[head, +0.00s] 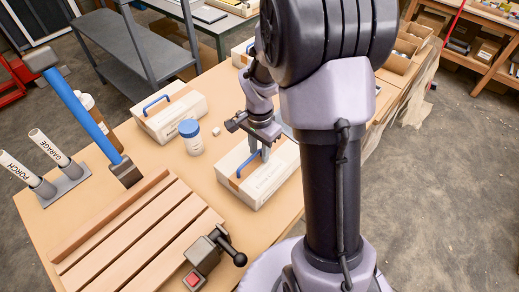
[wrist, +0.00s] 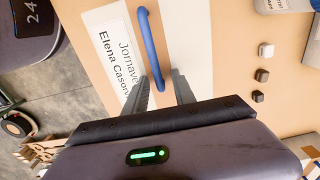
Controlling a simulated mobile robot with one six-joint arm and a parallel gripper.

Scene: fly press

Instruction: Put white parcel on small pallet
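A white parcel (head: 262,188) with a tan band and a blue handle lies on the table below my gripper (head: 259,152). In the wrist view my gripper (wrist: 161,88) is open, with its two fingers apart on either side of one end of the blue handle (wrist: 148,40). The parcel's printed label (wrist: 110,45) lies left of the handle. Whether the fingers touch the handle cannot be told. A slatted wooden platform, seemingly the small pallet (head: 134,232), lies bare at the front left of the parcel.
A similar parcel (head: 172,120) stands farther back, near a blue-lidded jar (head: 190,138). A blue-handled hammer (head: 88,118) and labelled tubes (head: 52,165) stand left. A device with a red button (head: 194,280) sits at the platform's right end. Small cubes (wrist: 265,50) lie beside the parcel.

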